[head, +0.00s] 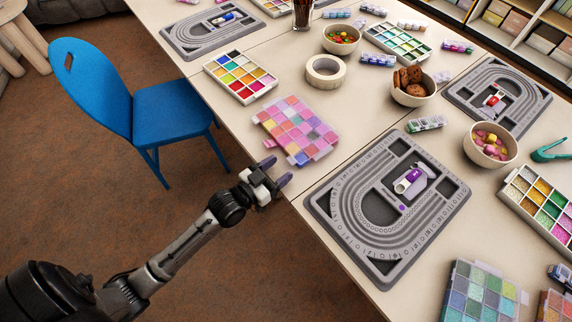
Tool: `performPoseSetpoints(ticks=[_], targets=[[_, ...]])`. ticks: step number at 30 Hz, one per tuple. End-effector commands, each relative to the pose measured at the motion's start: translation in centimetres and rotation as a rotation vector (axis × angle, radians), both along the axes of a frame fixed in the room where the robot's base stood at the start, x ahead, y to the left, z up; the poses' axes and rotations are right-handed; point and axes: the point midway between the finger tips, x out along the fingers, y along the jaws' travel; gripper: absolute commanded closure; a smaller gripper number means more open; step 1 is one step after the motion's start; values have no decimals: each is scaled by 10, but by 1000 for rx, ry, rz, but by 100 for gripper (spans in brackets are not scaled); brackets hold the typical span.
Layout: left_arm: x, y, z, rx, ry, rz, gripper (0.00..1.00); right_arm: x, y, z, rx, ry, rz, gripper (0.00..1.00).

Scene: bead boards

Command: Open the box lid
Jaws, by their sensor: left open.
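A flat box (297,128) with pink, purple and orange compartments lies near the front edge of the table. Its see-through lid looks closed, and small tabs stick out along its near side. My left gripper (277,171) is open and empty, just off the table edge, close to the near side of the box. Its fingers point toward the box, and a small gap seems to separate them from it. My right gripper does not show.
A grey bead board (330,196) lies right of the box. A blue-green box (484,291) lies at the lower right. A blue chair (92,80) stands left of the table.

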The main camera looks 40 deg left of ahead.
Motion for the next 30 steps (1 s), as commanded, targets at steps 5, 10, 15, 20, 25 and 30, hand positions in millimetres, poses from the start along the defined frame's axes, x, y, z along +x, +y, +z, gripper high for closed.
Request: performPoseSetpoints(ticks=[5,10,15,20,25,30], targets=[[19,-5,-1,-1,-1,0,42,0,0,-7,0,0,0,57],[27,-7,0,0,1,-1,42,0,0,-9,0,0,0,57],[29,-8,0,0,1,-1,42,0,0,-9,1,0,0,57],[29,-8,0,0,1,-1,42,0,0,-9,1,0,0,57],[29,-8,0,0,1,0,56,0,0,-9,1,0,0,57],[29,-8,0,0,1,0,72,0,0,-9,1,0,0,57]])
